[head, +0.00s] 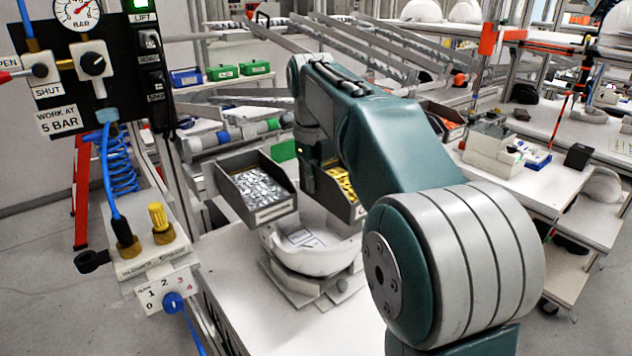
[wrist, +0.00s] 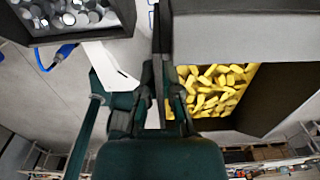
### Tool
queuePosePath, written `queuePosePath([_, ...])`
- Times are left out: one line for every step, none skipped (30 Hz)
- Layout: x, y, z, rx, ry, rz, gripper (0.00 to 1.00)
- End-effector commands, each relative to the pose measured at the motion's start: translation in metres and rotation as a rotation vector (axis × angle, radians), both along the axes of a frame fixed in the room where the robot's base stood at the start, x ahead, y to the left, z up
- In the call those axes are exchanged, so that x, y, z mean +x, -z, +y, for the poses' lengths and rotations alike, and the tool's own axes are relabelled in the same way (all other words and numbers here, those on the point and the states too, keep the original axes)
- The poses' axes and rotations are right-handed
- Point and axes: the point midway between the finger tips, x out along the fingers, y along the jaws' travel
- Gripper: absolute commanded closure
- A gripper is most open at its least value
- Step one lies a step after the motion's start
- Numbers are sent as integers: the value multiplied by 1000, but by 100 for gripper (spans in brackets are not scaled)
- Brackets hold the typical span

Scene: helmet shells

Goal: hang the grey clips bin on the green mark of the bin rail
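A dark grey bin of yellow pieces (head: 358,211) shows in the head view beside my wrist, above a pale helmet shell. In the wrist view this bin (wrist: 285,85) fills the right side. My gripper (wrist: 162,85) has its fingers on either side of the bin's left wall and appears closed on it. In the head view my arm hides the fingers and part of this bin. A second grey bin, of silvery pieces (head: 272,212), is to the left; it also shows in the wrist view (wrist: 80,35). A green patch (head: 283,151) shows behind and between the bins.
The pale helmet shell (head: 318,259) sits on a fixture on the white table (head: 262,318). A valve panel with a blue hose (head: 118,175) stands at the left. Blue and green boxes (head: 222,73) are farther back. A cluttered workbench (head: 535,185) is at the right.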

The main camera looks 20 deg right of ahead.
Motion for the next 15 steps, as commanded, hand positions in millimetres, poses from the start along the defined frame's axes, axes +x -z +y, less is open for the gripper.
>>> queuePosePath([3,0,1,-1,0,-1,100])
queuePosePath([4,0,1,-1,0,-1,100])
queuePosePath([6,0,2,-1,0,-1,100])
queuePosePath([8,0,3,-1,0,-1,100])
queuePosePath([9,0,3,-1,0,-1,100])
queuePosePath([11,0,4,-1,0,-1,100])
queuePosePath([13,0,4,-1,0,-1,100])
queuePosePath([14,0,5,0,0,-2,100])
queuePosePath([16,0,5,0,0,-2,100])
queuePosePath([18,0,6,0,0,-2,100])
queuePosePath([19,0,6,0,0,-2,100])
queuePosePath([21,0,7,-1,0,-1,100])
queuePosePath([23,0,7,-1,0,-1,100])
queuePosePath([24,0,8,0,0,-2,100])
queuePosePath([26,-1,9,0,0,-2,100])
